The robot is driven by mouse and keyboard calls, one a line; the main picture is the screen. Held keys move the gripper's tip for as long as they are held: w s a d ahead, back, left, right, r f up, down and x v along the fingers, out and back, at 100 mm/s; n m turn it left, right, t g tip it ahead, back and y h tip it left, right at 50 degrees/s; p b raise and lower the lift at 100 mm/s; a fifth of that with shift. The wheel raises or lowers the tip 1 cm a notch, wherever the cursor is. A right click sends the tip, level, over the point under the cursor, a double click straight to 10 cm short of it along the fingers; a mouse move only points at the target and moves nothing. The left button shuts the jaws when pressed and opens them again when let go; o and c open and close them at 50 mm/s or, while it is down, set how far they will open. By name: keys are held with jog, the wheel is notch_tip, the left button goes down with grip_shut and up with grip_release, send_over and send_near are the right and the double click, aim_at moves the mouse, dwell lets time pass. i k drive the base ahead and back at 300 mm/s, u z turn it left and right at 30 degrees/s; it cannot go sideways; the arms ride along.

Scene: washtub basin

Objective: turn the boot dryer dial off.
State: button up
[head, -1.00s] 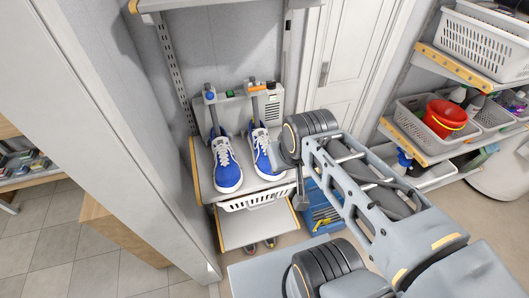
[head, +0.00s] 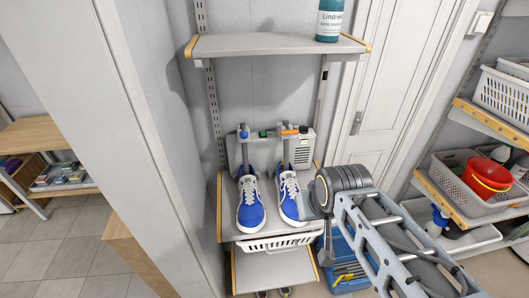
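The boot dryer (head: 275,150) is a pale grey box against the back wall on the middle shelf. Blue-and-white shoes, the left (head: 250,204) and the right (head: 291,196), stand before it, below its upright posts. Along its top are a small blue knob (head: 243,133), a green part (head: 264,134) and an orange piece (head: 289,132) beside a dark knob. I cannot tell which is the dial, or its setting. My arm reaches in from the lower right.
An upper shelf (head: 270,46) with a teal bottle (head: 329,20) overhangs the dryer. A white basket (head: 278,243) hangs below the shoes. A blue crate (head: 345,268) sits lower right. A wall edge stands left; shelves with baskets and a red bucket (head: 487,178) are at right.

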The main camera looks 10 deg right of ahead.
aim_at(303, 129)
jog(key=u, duration=0.5)
jog(key=k, duration=1.05)
jog(key=z, duration=0.65)
jog(key=i, duration=1.45)
jog(key=u, duration=0.5)
